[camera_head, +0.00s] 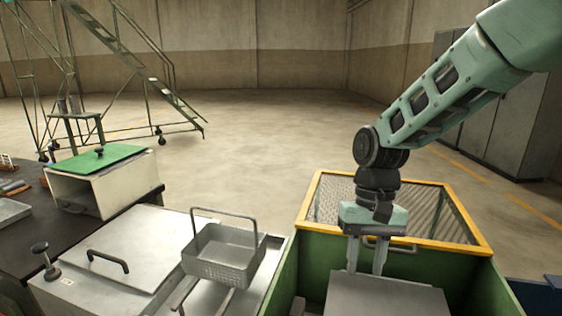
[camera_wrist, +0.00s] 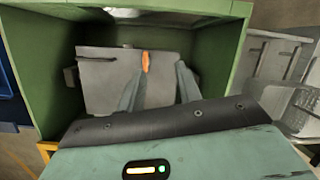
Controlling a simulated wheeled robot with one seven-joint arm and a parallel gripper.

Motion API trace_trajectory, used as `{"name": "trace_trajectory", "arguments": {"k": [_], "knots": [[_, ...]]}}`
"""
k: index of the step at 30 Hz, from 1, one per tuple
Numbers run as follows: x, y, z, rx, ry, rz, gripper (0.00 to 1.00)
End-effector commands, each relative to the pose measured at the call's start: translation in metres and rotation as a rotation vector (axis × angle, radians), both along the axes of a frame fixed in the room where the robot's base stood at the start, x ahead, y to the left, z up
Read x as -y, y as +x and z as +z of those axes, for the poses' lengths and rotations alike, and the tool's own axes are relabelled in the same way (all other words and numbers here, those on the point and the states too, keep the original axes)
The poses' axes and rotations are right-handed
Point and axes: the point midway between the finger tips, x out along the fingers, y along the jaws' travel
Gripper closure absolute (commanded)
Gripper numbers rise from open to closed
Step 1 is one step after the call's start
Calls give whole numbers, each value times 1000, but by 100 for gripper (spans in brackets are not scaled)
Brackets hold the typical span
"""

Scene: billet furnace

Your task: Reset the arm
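My gripper (camera_head: 366,268) points down over a green open-topped box (camera_head: 278,275) at the right of the head view. Its two fingers are apart with nothing seen between them. A grey flat-topped block (camera_head: 388,298) is in the box, just below and in front of the fingertips. In the wrist view, my gripper (camera_wrist: 160,72) shows both fingers spread in front of the grey block (camera_wrist: 105,78). A small orange piece (camera_wrist: 145,62) shows against that block near the left fingertip; I cannot tell what it is. My arm reaches in from the upper right.
A yellow-framed mesh panel (camera_head: 326,183) stands at the box's back. To the left are a wire basket (camera_head: 222,252) with a raised handle, a grey lidded unit (camera_head: 125,248) and a green-topped box (camera_head: 98,162). Open floor (camera_head: 260,120) lies behind, with rolling stairs (camera_head: 160,85) and grey cabinets (camera_head: 500,110).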

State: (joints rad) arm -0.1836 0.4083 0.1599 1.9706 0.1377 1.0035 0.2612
Motion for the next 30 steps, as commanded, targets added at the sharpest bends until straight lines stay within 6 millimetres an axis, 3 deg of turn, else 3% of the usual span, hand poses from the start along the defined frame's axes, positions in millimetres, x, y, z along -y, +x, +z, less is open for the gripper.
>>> {"name": "trace_trajectory", "arguments": {"k": [1, 5, 9, 12, 18, 30], "knots": [[-13, -27, 10, 38, 14, 81, 65], [-32, -88, 22, 131, 41, 280, 65], [-36, -145, 25, 222, 54, 473, 65], [-33, -174, 23, 270, 56, 574, 65], [-26, -199, 19, 316, 54, 669, 65], [-26, -200, 18, 316, 54, 672, 65]]}}
